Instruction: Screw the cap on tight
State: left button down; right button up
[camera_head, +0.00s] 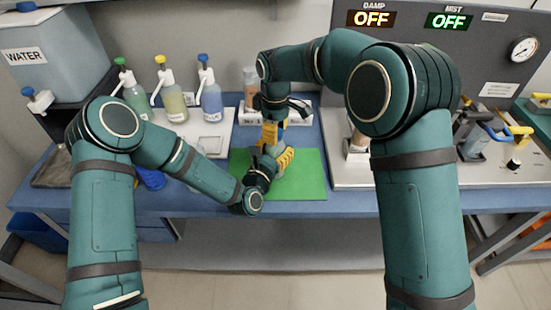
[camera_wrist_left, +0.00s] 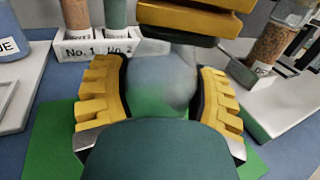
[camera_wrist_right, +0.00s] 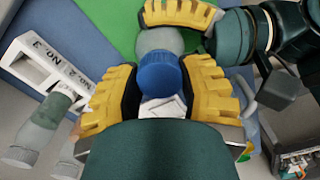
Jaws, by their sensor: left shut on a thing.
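A clear, rounded bottle (camera_wrist_left: 165,75) sits between the yellow fingers of my left gripper (camera_wrist_left: 162,88), which is shut on it. It is over the green mat (camera_head: 305,185). A blue cap (camera_wrist_right: 160,72) is on top of the bottle, seen from above in the right wrist view. The yellow fingers of my right gripper (camera_wrist_right: 162,85) are on either side of the cap; I cannot tell whether they press on it. In the head view the right gripper (camera_head: 270,135) points down just above the left gripper (camera_head: 272,160). The grippers hide the bottle and cap there. The cap's threads are hidden.
A white numbered rack (camera_wrist_left: 105,48) with vials stands behind the mat. Pump bottles (camera_head: 170,100) in several colours stand at the back left. A metal machine panel (camera_head: 480,70) with a gauge and jars is at the right. The mat's right part is clear.

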grip_shut()
jog(key=m, duration=0.3)
jog(key=shift+m, duration=0.4)
jog(key=m, duration=0.3)
jog(key=o, duration=0.8)
grip_release()
jog(key=shift+r, duration=0.1)
jog(key=shift+r, duration=2.15)
